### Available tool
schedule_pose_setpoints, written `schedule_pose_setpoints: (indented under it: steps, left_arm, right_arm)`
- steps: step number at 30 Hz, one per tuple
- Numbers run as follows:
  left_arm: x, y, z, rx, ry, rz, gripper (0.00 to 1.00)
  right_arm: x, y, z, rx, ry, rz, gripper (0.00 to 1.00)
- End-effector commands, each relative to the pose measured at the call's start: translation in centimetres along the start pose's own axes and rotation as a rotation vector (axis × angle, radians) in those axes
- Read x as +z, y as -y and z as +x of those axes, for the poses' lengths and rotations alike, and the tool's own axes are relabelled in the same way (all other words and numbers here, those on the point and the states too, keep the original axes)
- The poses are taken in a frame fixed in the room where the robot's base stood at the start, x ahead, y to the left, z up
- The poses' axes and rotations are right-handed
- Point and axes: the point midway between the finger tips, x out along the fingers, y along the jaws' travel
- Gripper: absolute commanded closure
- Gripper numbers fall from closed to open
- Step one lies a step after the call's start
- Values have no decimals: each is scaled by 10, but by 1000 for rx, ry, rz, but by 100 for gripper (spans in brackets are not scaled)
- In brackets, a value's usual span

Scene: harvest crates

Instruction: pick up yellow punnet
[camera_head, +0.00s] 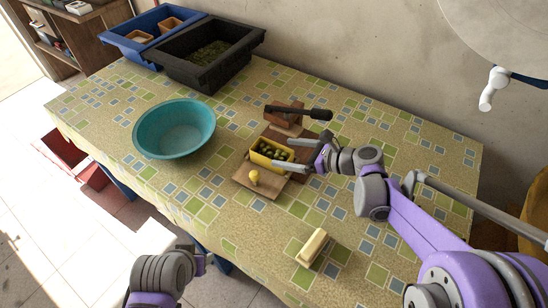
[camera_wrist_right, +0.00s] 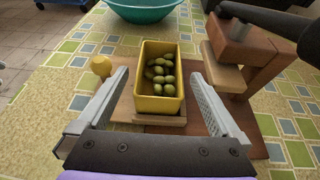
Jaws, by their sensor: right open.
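The yellow punnet (camera_head: 258,159), filled with green olive-like fruit, stands upright on a wooden board near the table's middle. In the right wrist view the punnet (camera_wrist_right: 159,105) is upright between the two fingers. My right gripper (camera_head: 283,153) is open at the punnet's right side. In the wrist view its fingers (camera_wrist_right: 159,73) lie on either side of the punnet with a gap on both sides, so it holds nothing. My left arm shows at the bottom of the head view; its gripper (camera_head: 201,262) is mostly hidden.
A wooden press with a black handle (camera_head: 300,112) stands just behind. A teal bowl (camera_head: 174,148) is to the left. Black (camera_head: 190,72) and blue (camera_head: 120,43) crates stand at the back. A pale-yellow block (camera_head: 312,246) lies in front.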

Motion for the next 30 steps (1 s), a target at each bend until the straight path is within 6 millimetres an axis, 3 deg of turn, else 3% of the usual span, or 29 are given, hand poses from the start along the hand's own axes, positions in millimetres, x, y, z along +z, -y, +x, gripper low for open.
schedule_pose_setpoints:
  steps: [8, 16, 24, 30]
  left_arm:
    - [1, 0, 1, 0, 1, 0, 50]
    - [2, 0, 4, 0, 1, 0, 50]
    - [2, 0, 4, 0, 1, 0, 50]
    - [2, 0, 4, 0, 1, 0, 50]
  right_arm:
    - [-1, 0, 19, 1, -1, -2, 0]
    - [-5, -1, 58, 1, -2, -3, 0]
    - [-5, 0, 63, -2, -2, -3, 0]
    - [-5, 0, 62, -2, -2, -3, 36]
